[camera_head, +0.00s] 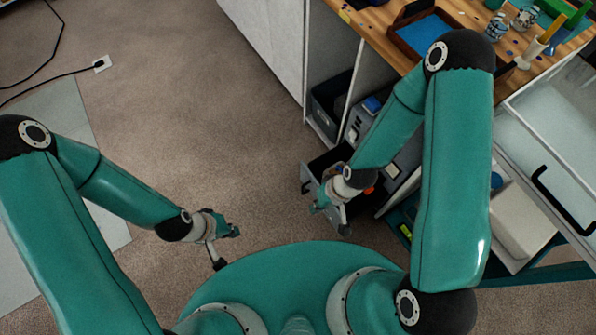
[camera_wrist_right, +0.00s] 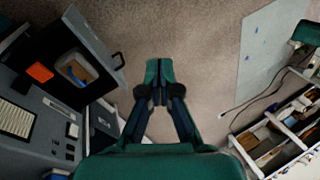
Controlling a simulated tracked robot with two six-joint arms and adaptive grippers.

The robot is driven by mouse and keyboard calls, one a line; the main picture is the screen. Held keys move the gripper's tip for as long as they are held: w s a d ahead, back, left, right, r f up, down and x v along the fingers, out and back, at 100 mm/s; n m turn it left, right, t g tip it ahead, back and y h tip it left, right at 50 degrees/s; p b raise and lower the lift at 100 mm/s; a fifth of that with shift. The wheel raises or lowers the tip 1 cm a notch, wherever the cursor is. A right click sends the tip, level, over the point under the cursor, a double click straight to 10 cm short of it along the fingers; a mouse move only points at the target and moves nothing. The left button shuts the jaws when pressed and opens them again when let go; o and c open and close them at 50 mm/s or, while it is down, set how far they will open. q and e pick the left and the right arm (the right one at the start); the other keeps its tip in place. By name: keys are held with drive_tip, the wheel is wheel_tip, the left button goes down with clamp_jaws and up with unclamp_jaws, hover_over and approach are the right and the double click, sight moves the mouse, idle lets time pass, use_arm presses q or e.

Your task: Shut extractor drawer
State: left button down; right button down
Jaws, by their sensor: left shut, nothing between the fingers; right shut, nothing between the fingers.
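The extractor (camera_wrist_right: 30,125) is a grey unit with buttons and a label at the left of the right wrist view. Its drawer (camera_wrist_right: 92,42) stands pulled out, with a grey front and a black handle (camera_wrist_right: 119,61). The dark inside holds an orange item (camera_wrist_right: 39,72) and a pale box with something blue (camera_wrist_right: 76,70). In the head view the drawer (camera_head: 307,184) is partly hidden by my right arm. My right gripper (camera_wrist_right: 160,78) is shut and empty, in front of the drawer and apart from its handle. My left gripper (camera_head: 233,231) is shut and empty over the floor, away from the drawer.
A wooden worktop (camera_head: 375,22) with a blue-lined tray (camera_head: 424,34) and several tools is above the extractor. A black bin (camera_head: 328,104) sits on the shelf beside it. A glass-topped cabinet (camera_head: 555,120) stands at the right. The carpet (camera_head: 190,110) in front is clear.

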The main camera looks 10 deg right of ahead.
drive_tip(key=w+a+f+n+g+b, duration=0.1)
drive_tip(key=w+a+f+n+b, duration=0.1)
drive_tip(key=w+f+n+b, duration=0.25)
drive_tip(key=w+a+f+n+b, duration=0.1)
drive_tip(key=a+f+n+b, duration=0.15)
drive_tip(key=f+b, duration=0.4)
drive_tip(key=w+a+f+n+t+h+b, duration=0.1)
drive_tip(key=w+f+n+h+b, duration=0.3)
drive_tip(key=w+f+n+b, duration=0.35)
drive_tip(key=w+f+n+t+h+b, duration=0.1)
drive_tip(key=w+f+n+h+b, duration=0.35)
drive_tip(key=w+n+b, duration=0.45)
drive_tip(key=w+d+f+m+b, duration=0.1)
drive_tip(key=w+d+f+b, duration=0.2)
drive_tip(key=f, duration=0.6)
drive_tip(key=shift+w+d+f+b, duration=0.2)
drive_tip(key=shift+d+b, duration=1)
drive_tip(key=shift+d, duration=0.7)
drive_tip(key=shift+m, duration=0.25)
